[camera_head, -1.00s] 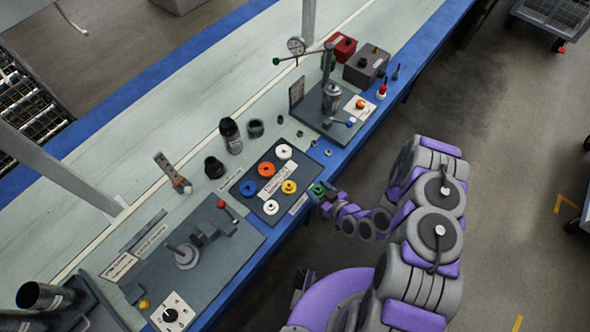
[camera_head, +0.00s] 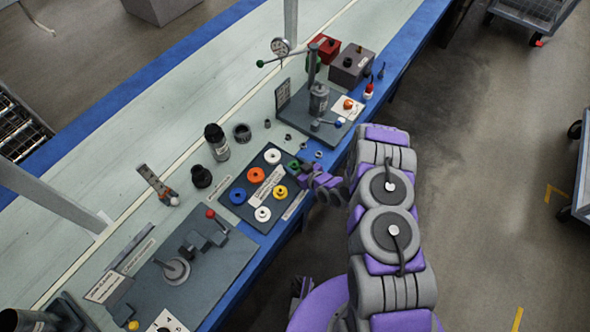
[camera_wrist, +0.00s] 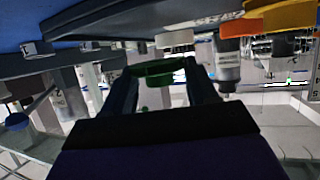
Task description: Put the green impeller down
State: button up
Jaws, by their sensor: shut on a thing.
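The green impeller (camera_head: 293,165) is held at the tip of my gripper (camera_head: 303,174), at the right edge of the dark impeller tray (camera_head: 232,212). In the wrist view the green impeller (camera_wrist: 158,72) sits between the two fingers of my gripper (camera_wrist: 160,82), which are shut on it. The tray holds two white impellers (camera_head: 272,156), an orange impeller (camera_head: 256,174), a blue impeller (camera_head: 237,196) and a yellow impeller (camera_head: 280,193). I cannot tell whether the green impeller touches the tray.
A press stand (camera_head: 318,100) with a small orange part on its base is behind the tray. Black cylinders (camera_head: 216,142) stand to the left. A grey fixture plate (camera_head: 190,265) lies in front. The blue table edge (camera_head: 262,265) runs along my side.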

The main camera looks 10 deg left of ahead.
aim_at(297, 171)
jog(key=shift+d+f, duration=0.35)
jog(key=shift+f, duration=0.5)
jog(key=shift+w+d+f, duration=0.1)
jog(key=shift+d+f, duration=0.05)
jog(key=shift+d, duration=0.2)
jog(key=shift+a, duration=0.3)
jog(key=shift+a+f+b, duration=0.3)
jog(key=shift+a+f, duration=0.1)
jog(key=shift+f, duration=0.15)
jog(key=shift+d+f, duration=0.1)
jog(key=shift+d, duration=0.35)
jog(key=o, duration=1.1)
jog(key=shift+d, duration=0.1)
jog(key=shift+o, duration=1.1)
jog(key=shift+s+a, duration=0.2)
